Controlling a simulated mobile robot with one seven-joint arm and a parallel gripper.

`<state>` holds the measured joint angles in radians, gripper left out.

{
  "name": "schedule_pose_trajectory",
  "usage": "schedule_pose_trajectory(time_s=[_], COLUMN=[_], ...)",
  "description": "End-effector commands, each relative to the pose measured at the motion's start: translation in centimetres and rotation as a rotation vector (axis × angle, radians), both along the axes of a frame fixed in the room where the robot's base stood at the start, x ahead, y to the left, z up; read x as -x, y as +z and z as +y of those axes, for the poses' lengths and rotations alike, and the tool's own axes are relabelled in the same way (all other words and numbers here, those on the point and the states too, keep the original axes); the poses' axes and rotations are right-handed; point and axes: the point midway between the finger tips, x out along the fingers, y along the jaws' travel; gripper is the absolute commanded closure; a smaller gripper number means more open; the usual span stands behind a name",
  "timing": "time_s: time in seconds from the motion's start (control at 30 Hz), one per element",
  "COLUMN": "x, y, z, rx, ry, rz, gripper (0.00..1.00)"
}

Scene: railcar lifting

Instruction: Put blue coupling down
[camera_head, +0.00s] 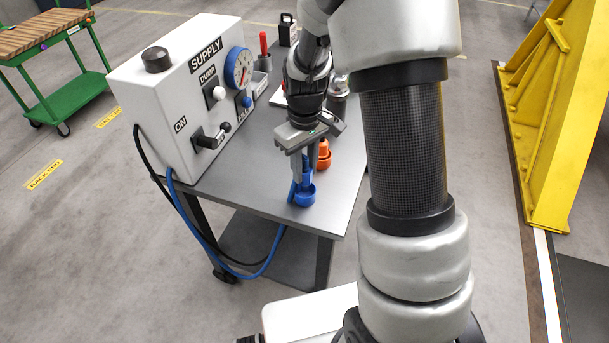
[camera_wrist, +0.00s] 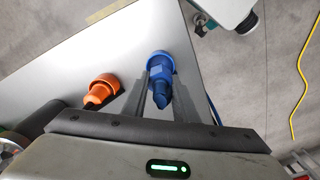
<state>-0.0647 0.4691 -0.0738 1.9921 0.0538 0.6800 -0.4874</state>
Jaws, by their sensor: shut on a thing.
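The blue coupling (camera_head: 304,194) is near the front edge of the grey cart top (camera_head: 262,168). My gripper (camera_head: 299,165) points down over it and is shut on its upper part. In the wrist view the blue coupling (camera_wrist: 160,68) sits at the fingertips of my gripper (camera_wrist: 162,92), with its wide round end outermost. The head view shows its wide end low at the cart top; I cannot tell whether it touches. A blue hose (camera_head: 274,252) hangs below the cart's front edge.
An orange coupling (camera_head: 324,155) stands close behind the blue one, and it also shows in the wrist view (camera_wrist: 100,90). A white supply box (camera_head: 185,95) fills the cart's left side. A yellow frame (camera_head: 565,110) stands at the right. The cart top right of the blue coupling is clear.

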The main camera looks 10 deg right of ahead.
Motion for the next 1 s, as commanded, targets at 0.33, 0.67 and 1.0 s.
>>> schedule_pose_trajectory(time_s=[0.33, 0.67, 1.0], x=[0.0, 0.1, 0.0], y=[-2.8, -3.1, -2.7], z=[0.0, 0.0, 0.0], rx=[0.000, 0.000, 0.000], ry=[-0.001, -0.001, -0.001], rz=[0.001, 0.002, 0.001], gripper=[1.00, 0.55, 0.55])
